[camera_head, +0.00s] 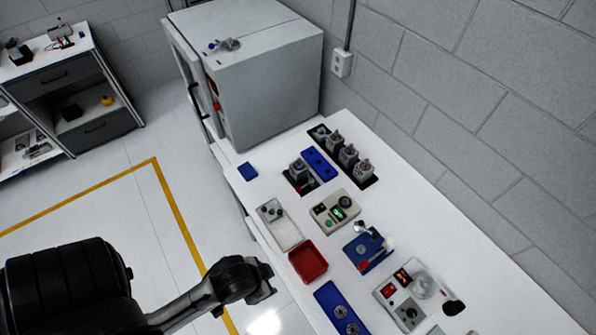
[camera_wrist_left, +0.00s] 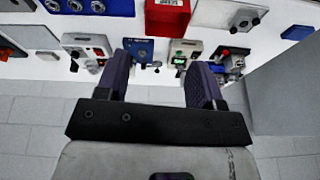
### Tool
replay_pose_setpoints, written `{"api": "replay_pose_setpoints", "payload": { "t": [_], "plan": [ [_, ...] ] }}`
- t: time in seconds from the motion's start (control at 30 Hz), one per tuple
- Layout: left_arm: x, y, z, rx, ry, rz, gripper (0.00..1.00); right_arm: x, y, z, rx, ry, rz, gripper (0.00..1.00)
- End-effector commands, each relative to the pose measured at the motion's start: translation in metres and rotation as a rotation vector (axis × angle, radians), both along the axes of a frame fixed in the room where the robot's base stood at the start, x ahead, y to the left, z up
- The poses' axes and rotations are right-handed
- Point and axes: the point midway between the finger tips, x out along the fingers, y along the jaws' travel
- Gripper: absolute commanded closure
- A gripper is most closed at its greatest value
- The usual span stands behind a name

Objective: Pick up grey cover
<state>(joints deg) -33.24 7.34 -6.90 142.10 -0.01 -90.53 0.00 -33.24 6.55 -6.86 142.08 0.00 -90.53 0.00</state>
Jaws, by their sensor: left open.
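My left gripper (camera_head: 262,283) is at the front edge of the white table in the head view, left of the blue plate with round parts. In the left wrist view its two dark fingers (camera_wrist_left: 160,78) are spread, with nothing between them. I cannot tell for sure which part is the grey cover. A light grey tray (camera_head: 284,232) holds small grey pieces (camera_head: 271,211) at its far end; it also shows in the left wrist view (camera_wrist_left: 218,12). Grey upright parts (camera_head: 349,154) stand in a black rack near the wall. The gripper is apart from all of these.
A red bin (camera_head: 308,261), a beige control box (camera_head: 335,210), a blue fixture (camera_head: 367,249) and a blue plate (camera_head: 338,309) crowd the table (camera_head: 470,262). A large grey cabinet (camera_head: 265,90) stands at the far end. Open floor lies left of the table.

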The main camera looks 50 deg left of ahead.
Motion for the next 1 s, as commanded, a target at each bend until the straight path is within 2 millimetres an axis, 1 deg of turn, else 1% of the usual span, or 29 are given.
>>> {"api": "replay_pose_setpoints", "payload": {
  "t": [0.07,0.43,0.63,0.77,0.83,1.0],
  "plan": [
    [0.0,0.0,0.0,0.0,0.0,0.0,0.36,0.0,0.0,0.0,0.0,0.0,0.0,0.57],
    [0.0,-0.002,0.0,-0.008,0.0,0.006,0.01,0.0,0.0,0.0,-0.002,0.0,0.002,0.57],
    [0.0,-0.003,0.0,-0.012,0.0,0.008,0.0,0.0,-0.002,0.0,-0.008,0.0,0.006,0.57],
    [0.009,-0.002,-0.006,-0.008,-0.02,0.005,0.0,0.0,-0.003,-0.01,-0.011,-0.002,0.008,0.57],
    [0.019,0.004,-0.013,0.013,-0.048,-0.007,0.0,0.0,-0.003,-0.021,-0.01,-0.003,0.007,0.57],
    [0.056,0.031,-0.03,0.143,-0.138,-0.122,0.0,0.0,-0.003,-0.059,-0.009,-0.001,0.006,0.57]
  ]
}}
